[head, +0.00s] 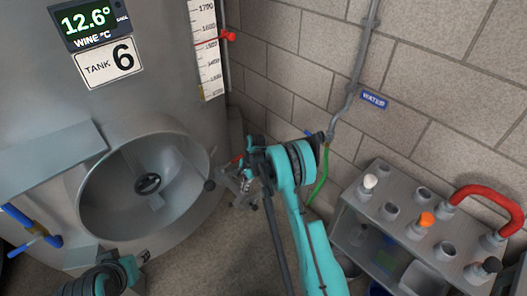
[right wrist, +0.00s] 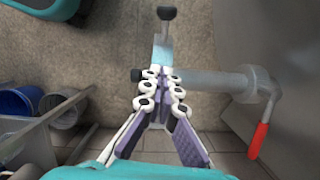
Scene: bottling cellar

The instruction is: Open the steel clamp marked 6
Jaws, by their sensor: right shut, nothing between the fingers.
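Tank 6 (head: 110,120) is a grey steel tank with a plate reading 6. A steel pipe (right wrist: 215,82) with a red valve handle (right wrist: 260,140) comes in from the right in the right wrist view. A pale steel fitting with black knobs (right wrist: 162,55), probably the clamp, sits at the pipe's end; I cannot read a 6 on it, nor tell if it is open. My right gripper (right wrist: 163,76) is shut and empty, its fingertips overlapping the fitting in view; contact cannot be told. It shows small in the head view (head: 243,186). My left arm shows at the bottom left, its jaws unclear.
A round manway door (head: 183,188) with a black handwheel is in the tank front. A blue-handled valve (head: 30,235) is at the left. A grey rack (head: 375,230) with bungs and a red hose stands at the right by the block wall. A blue bucket (right wrist: 15,102) shows in the right wrist view.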

